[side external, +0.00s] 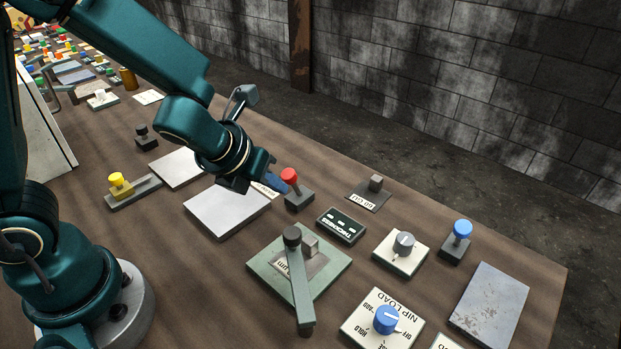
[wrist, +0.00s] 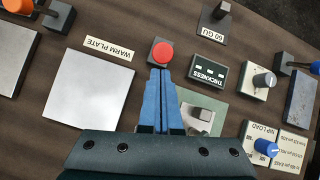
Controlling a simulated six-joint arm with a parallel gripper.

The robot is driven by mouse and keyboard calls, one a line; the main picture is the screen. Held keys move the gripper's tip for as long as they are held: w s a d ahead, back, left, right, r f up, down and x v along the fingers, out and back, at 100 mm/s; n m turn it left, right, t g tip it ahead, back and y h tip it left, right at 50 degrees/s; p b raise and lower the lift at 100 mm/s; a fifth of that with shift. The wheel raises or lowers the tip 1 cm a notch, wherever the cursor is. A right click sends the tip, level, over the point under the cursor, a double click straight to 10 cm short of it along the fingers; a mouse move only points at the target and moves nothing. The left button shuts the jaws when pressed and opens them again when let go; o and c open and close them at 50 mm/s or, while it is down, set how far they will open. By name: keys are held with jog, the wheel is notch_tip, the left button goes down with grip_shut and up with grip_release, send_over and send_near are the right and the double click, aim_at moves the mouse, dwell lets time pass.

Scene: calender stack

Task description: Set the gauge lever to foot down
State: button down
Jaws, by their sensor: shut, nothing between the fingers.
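A lever with a red knob (side external: 289,175) stands on a small dark base beside the THICKNESS display (side external: 341,225); no readable label names it the gauge lever. Its red knob (wrist: 161,53) also shows in the wrist view, just past my fingertips. My gripper (side external: 281,187) is shut and empty, with its blue fingers (wrist: 160,74) pointing at the lever from the left. I cannot tell whether the tips touch it. The green gauge plate (side external: 268,251) carries a grey arm with a dark round top and a small grey block; my fingers partly cover the plate in the wrist view.
A pale square plate (side external: 227,208) lies under my gripper, beside a WARM PLATE label (wrist: 96,42). A grey dial (side external: 403,243), a blue NIP LOAD dial (side external: 387,318), a blue-knobbed lever (side external: 462,230) and a yellow-knobbed slider (side external: 118,181) stand around. A brick wall stands beyond the table.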

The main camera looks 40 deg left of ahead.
aim_at(290, 177)
jog(key=shift+w+r, duration=0.35)
jog(key=shift+w, duration=0.1)
dwell(0.4)
jog(key=shift+w+r, duration=0.3)
jog(key=shift+w, duration=0.35)
jog(key=shift+w+r, duration=0.3)
jog(key=shift+w, duration=0.3)
jog(key=shift+w+r, duration=0.25)
jog(key=shift+w, duration=1.85)
jog(key=shift+a, duration=0.1)
